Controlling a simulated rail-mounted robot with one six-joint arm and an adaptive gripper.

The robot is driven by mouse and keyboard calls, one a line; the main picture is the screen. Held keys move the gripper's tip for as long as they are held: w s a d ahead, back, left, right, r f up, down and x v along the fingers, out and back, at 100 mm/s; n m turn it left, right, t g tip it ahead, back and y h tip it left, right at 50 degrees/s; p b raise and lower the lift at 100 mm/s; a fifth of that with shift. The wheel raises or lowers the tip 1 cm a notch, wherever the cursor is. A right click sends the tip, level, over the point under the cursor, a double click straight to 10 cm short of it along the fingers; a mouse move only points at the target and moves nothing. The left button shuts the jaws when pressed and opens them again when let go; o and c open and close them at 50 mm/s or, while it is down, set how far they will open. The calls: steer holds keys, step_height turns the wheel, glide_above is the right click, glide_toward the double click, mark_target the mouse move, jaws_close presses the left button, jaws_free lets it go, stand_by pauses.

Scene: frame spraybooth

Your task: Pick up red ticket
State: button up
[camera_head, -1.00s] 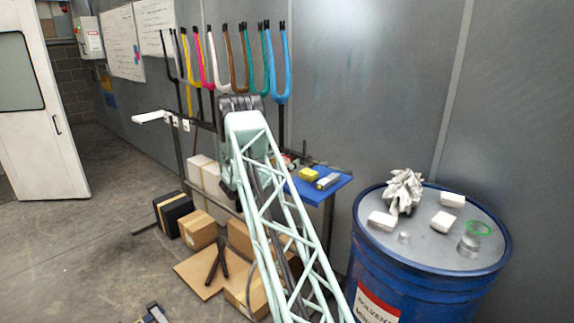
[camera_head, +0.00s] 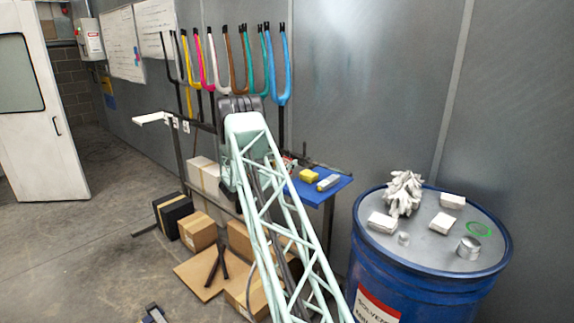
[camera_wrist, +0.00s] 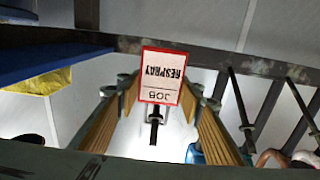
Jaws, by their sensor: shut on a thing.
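The red ticket (camera_wrist: 163,60) is a white card with a red border and upside-down lettering reading "JOB RESPRAY". It shows in the middle of the wrist view, with a dark clip-like piece just below it. My gripper (camera_wrist: 164,92) has one finger on each side of the ticket, with ribbed tan pads, and is shut on it. The exact contact at the ticket's edges is hard to see. In the head view my arm hides the gripper, and I cannot make out the ticket there.
A dark rail (camera_wrist: 225,62) crosses behind the ticket. Coloured bike forks (camera_head: 282,70) hang in a row by the wall. A blue shelf (camera_head: 333,191) holds yellow items. A blue drum (camera_head: 400,262) with small objects on top stands at right. Cardboard boxes (camera_head: 198,232) lie below the rack.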

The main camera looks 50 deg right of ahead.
steer(key=shift+w+a+r, duration=0.1)
steer(key=shift+a+r, duration=0.5)
steer(key=shift+r, duration=0.05)
steer(key=w+a+r+p, duration=0.1)
steer(key=a+r, duration=0.5)
steer(key=a, duration=0.6)
steer(key=shift+a+r, duration=0.35)
steer(key=shift+w, duration=0.15)
steer(key=w+a+r+n+t+y, duration=0.15)
steer(key=w+a+n+t, duration=0.45)
steer(key=a, duration=0.6)
steer(key=w+a+r+n+t+y, duration=0.15)
steer(key=w+a+t, duration=0.25)
steer(key=w+a, duration=0.55)
steer(key=w+a+r+n+t+y, duration=0.1)
steer(key=w+a+n+t+y, duration=0.3)
steer(key=a, duration=0.9)
steer(key=a+f+n+t+y, duration=0.1)
steer(key=a+n+t+y, duration=0.2)
steer(key=a, duration=1.5)
steer(key=a+f+n+t+y, duration=0.1)
steer(key=a+n+y, duration=0.3)
steer(key=a, duration=1.4)
steer(key=t+y, duration=0.1)
steer(key=y, duration=0.3)
steer(key=shift+s+n+t, duration=0.35)
steer(key=shift+s+t, duration=0.05)
